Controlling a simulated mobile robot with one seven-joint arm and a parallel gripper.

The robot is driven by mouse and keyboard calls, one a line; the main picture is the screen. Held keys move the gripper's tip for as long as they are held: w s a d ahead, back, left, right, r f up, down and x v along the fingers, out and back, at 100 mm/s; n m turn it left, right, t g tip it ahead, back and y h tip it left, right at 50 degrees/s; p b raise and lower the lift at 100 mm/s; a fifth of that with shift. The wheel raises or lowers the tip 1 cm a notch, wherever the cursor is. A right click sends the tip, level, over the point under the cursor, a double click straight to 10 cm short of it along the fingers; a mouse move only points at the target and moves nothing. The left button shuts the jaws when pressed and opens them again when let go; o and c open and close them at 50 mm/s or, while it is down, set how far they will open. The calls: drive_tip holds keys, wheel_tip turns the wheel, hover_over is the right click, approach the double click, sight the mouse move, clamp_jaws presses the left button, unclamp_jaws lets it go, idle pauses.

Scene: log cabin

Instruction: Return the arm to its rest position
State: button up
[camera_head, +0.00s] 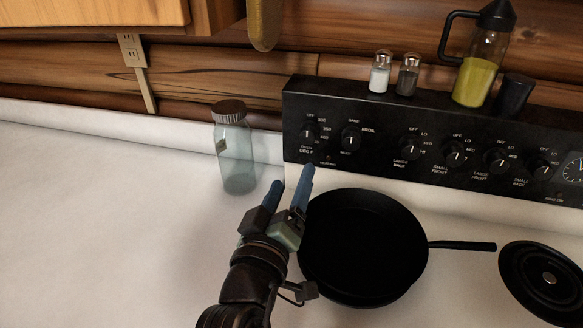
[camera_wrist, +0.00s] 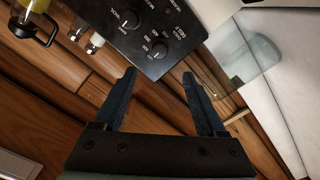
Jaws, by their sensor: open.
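My gripper (camera_head: 290,194) is in front of the stove's control panel, above the white counter, with its two blue fingers apart and nothing between them. It also shows in the wrist view (camera_wrist: 163,88), with both fingers spread and empty. In the head view the fingers point up and away, toward the panel's left end. My dark arm reaches in from the bottom edge. A glass jar (camera_head: 236,160) with a dark lid stands on the counter to the left of the fingers. It also shows in the wrist view (camera_wrist: 240,62), right of the fingers.
A black pan (camera_head: 362,245) sits right of my gripper. A round black burner (camera_head: 548,280) is at far right. The black control panel (camera_head: 430,140) carries two shakers (camera_head: 380,75), an oil bottle (camera_head: 476,75) and a dark cup (camera_head: 513,93). The left counter (camera_head: 90,220) is clear.

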wheel_tip(320, 180, up, 22)
drive_tip(key=s+d+m+t+p, duration=0.2)
drive_tip(key=m+t+p, duration=0.2)
drive_tip(key=s+r+t+y+p, duration=0.1)
drive_tip(key=s+r+t, duration=0.1)
drive_tip(key=s+r, duration=0.2)
drive_tip(key=s+r+m+t+y+p, duration=0.1)
drive_tip(key=s+r, duration=0.3)
drive_tip(key=r, duration=0.6)
drive_tip(key=s+r+m+t+y, duration=0.1)
drive_tip(key=s+r+t, duration=0.1)
drive_tip(key=s+r, duration=0.2)
wheel_tip(320, 180, up, 4)
drive_tip(key=shift+d+f+t+p, duration=0.25)
drive_tip(key=shift+t+p, duration=0.15)
